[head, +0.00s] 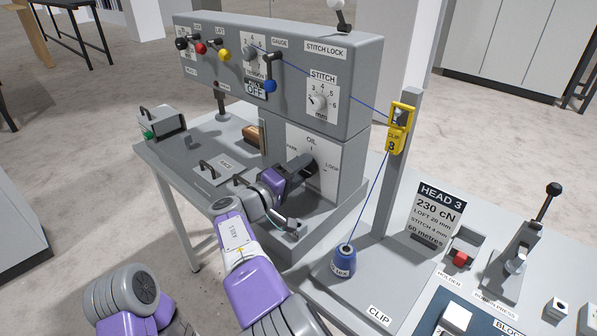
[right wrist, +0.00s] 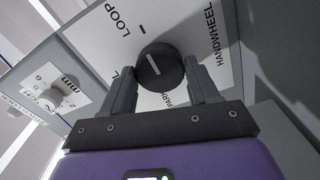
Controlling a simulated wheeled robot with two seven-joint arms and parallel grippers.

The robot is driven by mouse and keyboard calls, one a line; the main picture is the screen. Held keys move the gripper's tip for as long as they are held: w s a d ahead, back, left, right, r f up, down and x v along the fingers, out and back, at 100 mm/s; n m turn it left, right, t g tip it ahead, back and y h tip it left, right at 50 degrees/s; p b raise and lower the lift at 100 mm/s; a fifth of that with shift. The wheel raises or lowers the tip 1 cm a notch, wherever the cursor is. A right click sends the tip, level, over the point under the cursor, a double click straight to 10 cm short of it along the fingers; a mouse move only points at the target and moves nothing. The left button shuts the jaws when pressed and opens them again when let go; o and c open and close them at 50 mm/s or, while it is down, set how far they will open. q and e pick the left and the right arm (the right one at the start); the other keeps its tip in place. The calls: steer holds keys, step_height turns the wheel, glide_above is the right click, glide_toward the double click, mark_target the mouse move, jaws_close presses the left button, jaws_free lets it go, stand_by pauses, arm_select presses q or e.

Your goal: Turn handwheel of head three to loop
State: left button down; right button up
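The handwheel (right wrist: 160,70) is a round black knob with a white pointer line, on a white plate marked LOOP, PARK and HANDWHEEL. In the right wrist view its line lies roughly along the direction between the LOOP and PARK sides. My right gripper (right wrist: 158,84) has one finger on each side of the knob, both seeming to touch it. In the head view my right gripper (head: 302,166) is at the white plate (head: 328,151) on the machine's front, hiding part of the knob. My left gripper is out of view; only part of my left arm shows.
The grey machine (head: 350,90) carries several coloured levers and a STITCH dial (head: 319,102). A blue thread runs from a cone (head: 344,261) up to a yellow clip (head: 398,128) on a post. A HEAD 3 card (head: 436,214) stands to the right, near a lever press (head: 515,262).

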steer(key=o, duration=0.4)
steer(key=shift+c, duration=0.2)
steer(key=p+v, duration=0.1)
steer(key=v, duration=0.5)
steer(key=shift+a+r, duration=0.1)
steer(key=shift+r, duration=0.05)
steer(key=shift+s+a+p, duration=0.35)
steer(key=shift+s+a, duration=0.15)
steer(key=shift+s, duration=0.1)
